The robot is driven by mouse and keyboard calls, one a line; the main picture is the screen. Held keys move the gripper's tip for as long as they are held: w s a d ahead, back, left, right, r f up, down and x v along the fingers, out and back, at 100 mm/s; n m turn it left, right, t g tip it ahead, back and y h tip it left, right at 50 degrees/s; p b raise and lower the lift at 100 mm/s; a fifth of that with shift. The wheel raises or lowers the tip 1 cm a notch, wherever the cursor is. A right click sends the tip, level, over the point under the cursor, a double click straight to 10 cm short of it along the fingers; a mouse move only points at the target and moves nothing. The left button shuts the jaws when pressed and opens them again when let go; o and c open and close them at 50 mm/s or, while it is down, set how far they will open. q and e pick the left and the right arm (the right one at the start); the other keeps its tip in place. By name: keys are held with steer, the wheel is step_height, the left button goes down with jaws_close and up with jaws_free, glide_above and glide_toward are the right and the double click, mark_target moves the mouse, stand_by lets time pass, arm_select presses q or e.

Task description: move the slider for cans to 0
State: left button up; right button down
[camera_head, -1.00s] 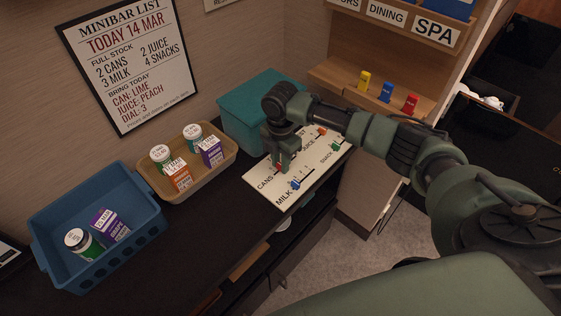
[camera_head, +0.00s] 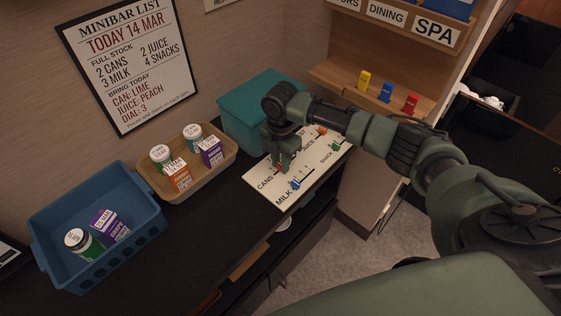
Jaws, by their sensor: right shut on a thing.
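The cream slider board (camera_head: 262,196) lies on the dark counter, with tracks labelled CANS, MILK, JUICE and SNACK. The red cans slider (camera_head: 278,168) sits by the CANS label and is mostly hidden by my right gripper (camera_head: 281,168), which points down and is shut on it. The blue milk slider (camera_head: 295,184), the orange juice slider (camera_head: 322,131) and the green snack slider (camera_head: 336,147) stand free on the board. The scale marks are too small to read. My left gripper is not in view.
A tan tray (camera_head: 150,181) with cans and cartons stands left of the board. A blue crate (camera_head: 62,262) with a can and a carton is farther left. A teal box (camera_head: 238,128) stands behind the board. A wooden shelf (camera_head: 340,82) holds coloured pieces.

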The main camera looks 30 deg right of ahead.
steer(key=shift+s+a+r+p, duration=0.15)
steer(key=shift+s+a+p, duration=0.05)
steer(key=shift+a+p, duration=0.35)
steer(key=shift+s+a+r+p, duration=0.1)
steer(key=shift+s+a+p, duration=0.05)
steer(key=shift+a+p, duration=0.35)
steer(key=shift+f, duration=0.25)
steer(key=c, duration=1.2)
jaws_free()
steer(key=shift+a, duration=0.1)
step_height(320, 180, up, 8)
steer(key=shift+b, duration=0.4)
